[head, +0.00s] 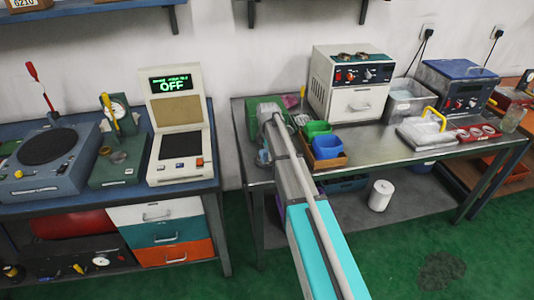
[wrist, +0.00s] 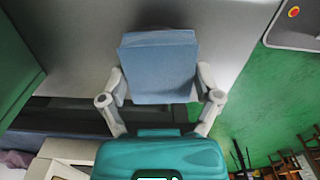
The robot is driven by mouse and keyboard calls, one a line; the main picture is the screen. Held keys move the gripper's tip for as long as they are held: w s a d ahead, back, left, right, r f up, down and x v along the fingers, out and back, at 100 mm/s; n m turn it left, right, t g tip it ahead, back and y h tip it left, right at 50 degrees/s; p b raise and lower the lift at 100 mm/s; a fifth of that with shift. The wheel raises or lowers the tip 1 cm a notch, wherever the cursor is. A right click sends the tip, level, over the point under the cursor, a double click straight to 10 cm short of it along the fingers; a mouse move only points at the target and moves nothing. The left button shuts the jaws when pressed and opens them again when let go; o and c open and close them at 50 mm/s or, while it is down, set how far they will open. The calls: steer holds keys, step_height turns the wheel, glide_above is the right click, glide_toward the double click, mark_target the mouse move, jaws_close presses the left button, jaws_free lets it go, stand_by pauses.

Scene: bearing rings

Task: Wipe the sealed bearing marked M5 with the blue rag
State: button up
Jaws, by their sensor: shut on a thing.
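My gripper (wrist: 160,85) is shut on the blue rag (wrist: 158,62), a folded, pale blue block between its two fingers in the wrist view. In the head view my arm reaches to the left end of the steel bench (head: 400,158), and its own links largely hide the gripper there. A red holder (head: 478,132) with several round, ring-like pieces lies on the right part of the bench, well apart from my gripper. They are too small to read any M5 mark or to tell which is the sealed bearing.
Green and blue bins (head: 327,147) stand just right of my arm. An oven-like box (head: 350,85), a clear tub (head: 405,98) and a blue-topped machine (head: 455,85) line the back. The bench's front middle is clear.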

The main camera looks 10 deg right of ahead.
mark_target(260, 153)
steer(key=shift+a, duration=0.1)
steer(key=shift+w+a, duration=0.2)
steer(key=shift+a, duration=0.5)
steer(key=shift+w+a, duration=0.2)
steer(key=shift+a, duration=0.5)
steer(key=shift+d, duration=0.2)
steer(key=shift+s+d, duration=0.1)
steer(key=shift+d, duration=1.25)
steer(key=shift+a, duration=0.1)
steer(key=shift+s+a, duration=0.2)
steer(key=shift+a, duration=1.25)
steer(key=shift+d, duration=0.15)
